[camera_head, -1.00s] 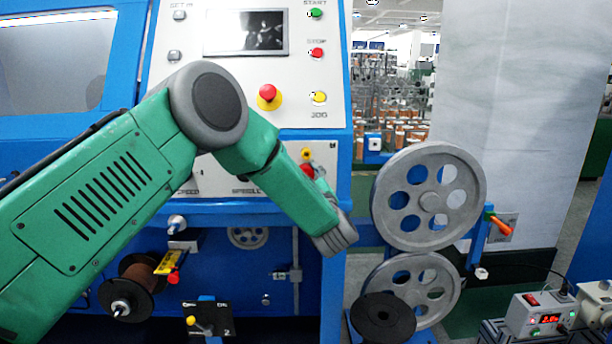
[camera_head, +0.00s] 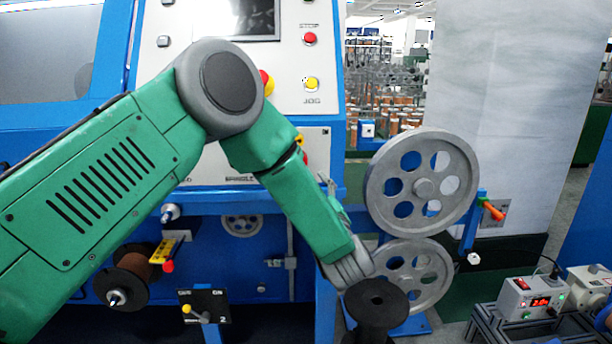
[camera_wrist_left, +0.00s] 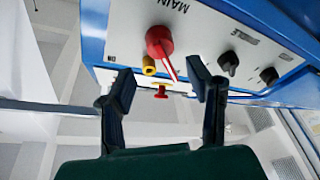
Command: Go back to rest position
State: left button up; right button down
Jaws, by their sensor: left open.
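My left arm comes in from the left of the head view and bends down, with its wrist in front of the lower pulley's left edge. My left gripper (camera_wrist_left: 163,84) shows in the left wrist view, with its two dark fingers apart and nothing between them. Beyond the fingers, the panel carries a red rotary switch (camera_wrist_left: 158,40) marked MAIN and two black knobs (camera_wrist_left: 229,63). The upper grey pulley (camera_head: 424,188) and the lower grey pulley (camera_head: 426,266) stand right of the wrist. The wrist hides part of the lower one. My right gripper is out of view.
A black spool (camera_head: 376,302) stands just below the wrist. The blue machine with its white control panel (camera_head: 290,100) fills the left. An orange-handled lever (camera_head: 493,211) is right of the pulleys. A power unit (camera_head: 532,300) with a red display sits at the lower right.

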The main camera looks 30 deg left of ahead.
pick_arm(q)
jog(key=shift+v, duration=1.1)
jog(key=s+d+f+m+g+h+p, duration=0.15)
jog(key=s+f+m+h, duration=0.5)
jog(key=f, duration=0.65)
jog(key=s+d+f+m+g+h, duration=0.25)
jog(key=s+f+m+h, duration=0.4)
jog(key=f, duration=0.55)
jog(key=s+a+f+m+g, duration=0.1)
jog(key=s+f+g, duration=0.1)
jog(key=s, duration=0.7)
jog(key=s+a+f+m+g+p, duration=0.1)
jog(key=s+g, duration=0.3)
jog(key=s, duration=0.6)
jog(key=s+a+f+m+g+h, duration=0.1)
jog(key=s+f+g, duration=0.3)
jog(key=s, duration=0.5)
jog(key=shift+s, duration=0.2)
